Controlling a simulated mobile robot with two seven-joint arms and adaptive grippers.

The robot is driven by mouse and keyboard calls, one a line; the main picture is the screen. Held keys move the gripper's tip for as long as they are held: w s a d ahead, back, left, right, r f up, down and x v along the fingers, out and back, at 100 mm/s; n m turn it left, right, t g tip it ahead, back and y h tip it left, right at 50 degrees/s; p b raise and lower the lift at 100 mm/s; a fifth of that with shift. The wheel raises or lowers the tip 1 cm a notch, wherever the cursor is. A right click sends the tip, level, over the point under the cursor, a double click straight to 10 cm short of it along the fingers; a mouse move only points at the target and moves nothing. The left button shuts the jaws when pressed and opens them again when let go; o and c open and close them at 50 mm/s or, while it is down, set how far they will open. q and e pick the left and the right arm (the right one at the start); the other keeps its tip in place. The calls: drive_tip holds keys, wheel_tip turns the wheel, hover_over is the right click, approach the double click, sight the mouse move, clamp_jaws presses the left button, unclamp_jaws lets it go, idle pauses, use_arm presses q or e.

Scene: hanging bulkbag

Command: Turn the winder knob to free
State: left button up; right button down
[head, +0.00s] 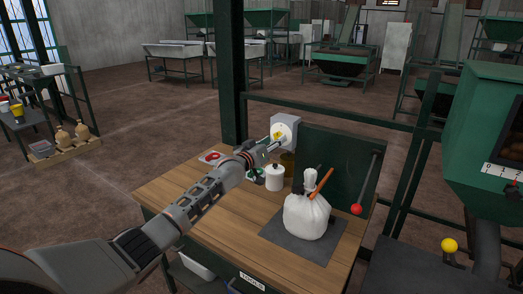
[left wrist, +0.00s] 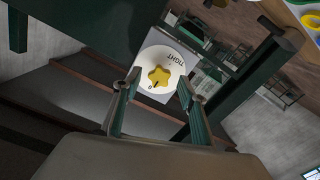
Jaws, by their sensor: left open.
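The winder knob is a yellow star-shaped knob (head: 279,135) on a white round dial on the face of a grey box (head: 290,122) at the back of the bench. In the left wrist view, the knob (left wrist: 158,77) sits mid-dial (left wrist: 160,58). The word TIGHT reads at the dial's upper right, and a small dark mark shows just below the knob. My left gripper (head: 274,144) is open in front of the dial. In the left wrist view its fingers (left wrist: 159,80) stand on either side of the knob; I cannot tell whether they touch it. My right gripper is not in view.
The wooden bench (head: 165,188) holds a tied white bag (head: 307,218) on a dark mat (head: 275,238), a white lidded jar (head: 275,180) and a red-marked item (head: 212,157).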

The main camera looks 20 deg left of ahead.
use_arm(q)
drive_tip(key=s+a, duration=0.1)
drive_tip(key=s, duration=0.8)
drive_tip(key=shift+s+a, duration=0.15)
drive_tip(key=shift+s, duration=0.1)
drive_tip(key=s+d+f+m+g, duration=0.1)
drive_tip(key=s+d+f+m, duration=0.1)
drive_tip(key=s+f, duration=0.4)
drive_tip(key=s+d+f+m+g+y, duration=0.1)
drive_tip(key=s+d+f+m+g, duration=0.1)
drive_tip(key=s+f, duration=0.4)
drive_tip(key=s+d+f+m+g+y, duration=0.1)
drive_tip(key=s+d+f+m+g, duration=0.1)
drive_tip(key=s+f, duration=0.5)
drive_tip(key=shift+d+f, duration=0.15)
drive_tip(key=shift+d, duration=0.45)
drive_tip(key=s+a+f+m+g+y, duration=0.2)
drive_tip(key=s+a+g+y, duration=0.1)
drive_tip(key=s, duration=1)
drive_tip(key=s+a+f+m+g+y, duration=0.1)
drive_tip(key=s+a+g+y, duration=0.2)
drive_tip(key=s, duration=1)
drive_tip(key=d+f+n+t+h, duration=0.2)
drive_tip(key=d+f+h, duration=0.5)
drive_tip(key=d+f, duration=0.6)
wheel_tip(320, 180, down, 4)
drive_tip(key=shift+w+d+n+t, duration=0.15)
drive_tip(key=shift+w+n+t, duration=0.2)
drive_tip(key=shift+t, duration=0.45)
